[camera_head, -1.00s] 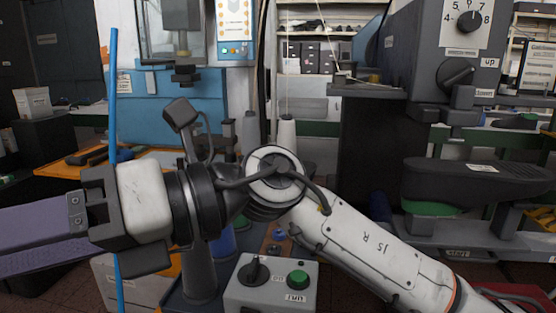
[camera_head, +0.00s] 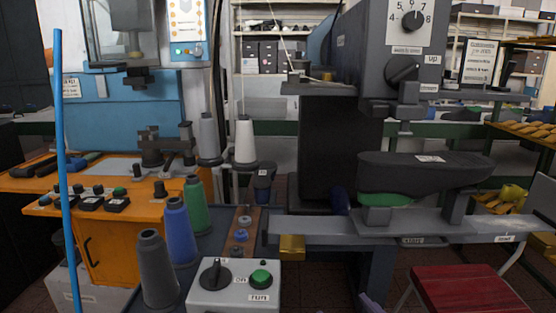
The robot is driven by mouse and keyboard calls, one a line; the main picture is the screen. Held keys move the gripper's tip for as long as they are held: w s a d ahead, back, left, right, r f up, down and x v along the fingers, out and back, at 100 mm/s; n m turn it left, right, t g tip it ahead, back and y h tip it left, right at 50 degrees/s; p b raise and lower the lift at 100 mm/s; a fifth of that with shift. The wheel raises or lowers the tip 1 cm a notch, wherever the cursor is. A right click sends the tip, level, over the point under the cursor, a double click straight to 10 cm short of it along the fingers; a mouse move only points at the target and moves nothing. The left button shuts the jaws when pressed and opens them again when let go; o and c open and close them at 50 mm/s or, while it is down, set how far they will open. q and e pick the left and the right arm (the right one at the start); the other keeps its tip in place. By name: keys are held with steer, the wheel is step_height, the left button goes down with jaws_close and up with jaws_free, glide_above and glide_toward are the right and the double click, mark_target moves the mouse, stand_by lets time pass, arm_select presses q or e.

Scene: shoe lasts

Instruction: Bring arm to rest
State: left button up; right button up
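Neither arm shows in the head view now. A small purple tip (camera_head: 370,303) shows at the bottom edge, right of the control box. Its colour matches the fingers of the gripper seen earlier, so it looks like part of my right gripper. The rest of it is below the frame, and I cannot tell whether it is open or shut. My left gripper is out of view.
A grey control box (camera_head: 233,289) stands at the bottom centre, beside grey, blue (camera_head: 181,232) and green thread cones. A grey machine (camera_head: 425,175) stands right, above a red stool (camera_head: 468,298). An orange bench (camera_head: 110,232) and thin blue pole (camera_head: 65,180) are left.

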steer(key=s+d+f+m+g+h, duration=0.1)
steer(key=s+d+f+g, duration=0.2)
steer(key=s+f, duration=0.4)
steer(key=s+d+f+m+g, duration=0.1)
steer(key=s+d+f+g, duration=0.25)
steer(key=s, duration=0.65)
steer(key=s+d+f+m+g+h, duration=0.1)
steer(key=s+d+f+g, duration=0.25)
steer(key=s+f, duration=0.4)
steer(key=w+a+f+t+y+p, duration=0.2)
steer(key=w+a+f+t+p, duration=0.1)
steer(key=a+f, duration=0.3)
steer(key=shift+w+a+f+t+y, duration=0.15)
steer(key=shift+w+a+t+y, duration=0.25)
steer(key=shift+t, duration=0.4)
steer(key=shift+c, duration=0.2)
